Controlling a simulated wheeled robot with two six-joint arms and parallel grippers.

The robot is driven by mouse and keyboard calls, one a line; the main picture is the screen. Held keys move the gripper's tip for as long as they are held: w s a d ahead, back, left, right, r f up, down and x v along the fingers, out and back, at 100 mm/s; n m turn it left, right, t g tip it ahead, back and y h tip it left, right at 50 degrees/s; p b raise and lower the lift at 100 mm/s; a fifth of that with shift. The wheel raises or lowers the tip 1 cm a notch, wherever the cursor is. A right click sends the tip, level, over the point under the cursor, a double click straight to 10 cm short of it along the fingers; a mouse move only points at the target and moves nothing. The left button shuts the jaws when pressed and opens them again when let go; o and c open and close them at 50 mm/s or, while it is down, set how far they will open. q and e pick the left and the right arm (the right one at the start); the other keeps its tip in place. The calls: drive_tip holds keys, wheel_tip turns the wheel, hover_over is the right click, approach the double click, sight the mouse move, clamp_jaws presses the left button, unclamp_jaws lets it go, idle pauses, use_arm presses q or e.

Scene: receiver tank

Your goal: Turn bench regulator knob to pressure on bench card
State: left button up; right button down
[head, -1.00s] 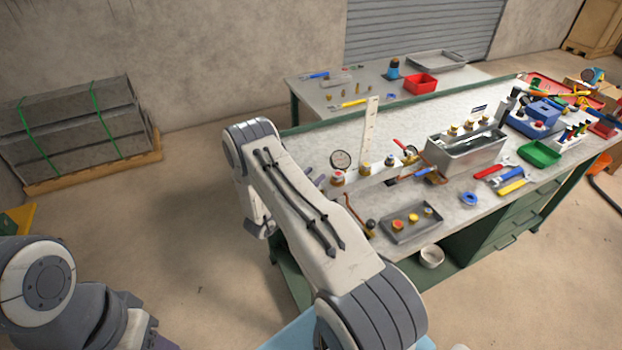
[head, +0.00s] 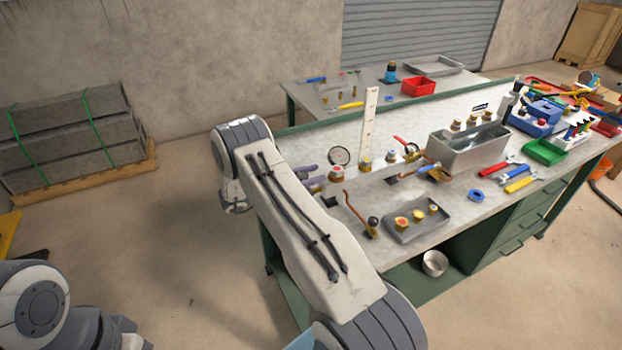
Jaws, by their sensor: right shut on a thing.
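My right arm reaches across the near left end of the bench (head: 400,197). Its gripper (head: 318,181) is small and partly hidden behind my own arm link. It is shut at the left end of the pale bar of fittings, on what appears to be the regulator knob, which I cannot make out between the fingers. A round white gauge (head: 340,155) stands just behind. A brass fitting with a red top (head: 336,174) sits beside the fingertips. A tall white strip with small marks (head: 369,120) stands behind the bar. I cannot read a bench card. My left gripper is out of view.
A metal bin (head: 470,155) and a green tray (head: 545,152) stand farther right. A second table (head: 300,92) is behind.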

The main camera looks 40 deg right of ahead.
drive_tip(key=shift+w+r, duration=0.1)
drive_tip(key=shift+c, duration=1.8)
unclamp_jaws()
drive_tip(key=b+v, duration=0.3)
drive_tip(key=v, duration=0.7)
drive_tip(key=shift+a, duration=0.2)
